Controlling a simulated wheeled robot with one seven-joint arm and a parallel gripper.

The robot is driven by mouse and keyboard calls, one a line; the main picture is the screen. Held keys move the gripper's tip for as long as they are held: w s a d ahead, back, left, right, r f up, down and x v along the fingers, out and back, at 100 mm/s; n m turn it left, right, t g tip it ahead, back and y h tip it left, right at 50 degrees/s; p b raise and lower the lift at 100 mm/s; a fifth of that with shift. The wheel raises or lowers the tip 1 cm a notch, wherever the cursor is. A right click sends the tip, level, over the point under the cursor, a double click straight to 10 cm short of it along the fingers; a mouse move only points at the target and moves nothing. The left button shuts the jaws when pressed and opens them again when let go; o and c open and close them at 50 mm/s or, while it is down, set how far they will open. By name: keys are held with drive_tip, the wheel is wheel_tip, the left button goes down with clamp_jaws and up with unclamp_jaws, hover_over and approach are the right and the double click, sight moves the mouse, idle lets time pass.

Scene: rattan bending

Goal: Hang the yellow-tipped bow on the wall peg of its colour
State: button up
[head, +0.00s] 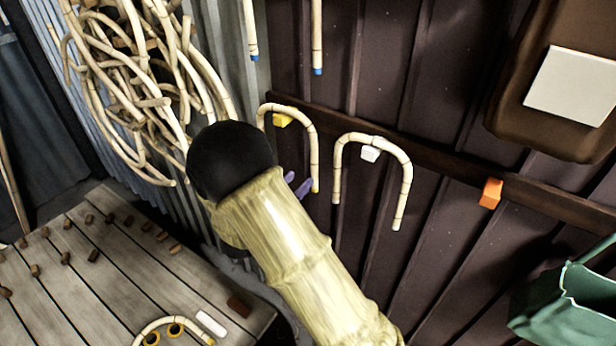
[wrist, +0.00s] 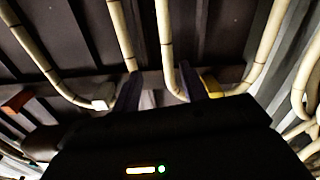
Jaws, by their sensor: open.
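The yellow-tipped bow (head: 310,135) is a pale rattan arch hanging over the yellow peg (head: 283,117) on the wall rail. Its right leg hangs down to a yellow tip, and its left leg runs behind my wrist. My gripper (head: 297,184) is open just left of that right leg's lower end. In the wrist view, the fingers of my gripper (wrist: 160,88) are apart, and a leg of the bow (wrist: 165,50) shows between them without visible clamping. The yellow peg (wrist: 211,85) shows inside the arch there.
A second bow (head: 405,170) hangs on the white peg (head: 370,154). The orange peg (head: 490,193) is bare. Blue-tipped legs (head: 317,45) hang above. A rattan bundle (head: 130,80) is at upper left, a pegged bench (head: 100,275) below, a green bin (head: 560,310) at right.

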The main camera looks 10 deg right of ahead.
drive_tip(key=b+v, duration=0.1)
drive_tip(key=v, duration=0.4)
drive_tip(key=shift+s, duration=0.1)
drive_tip(key=shift+a, duration=0.15)
drive_tip(key=v, duration=0.8)
drive_tip(key=shift+s+a, duration=0.25)
drive_tip(key=shift+s, duration=0.05)
idle(0.5)
idle(0.3)
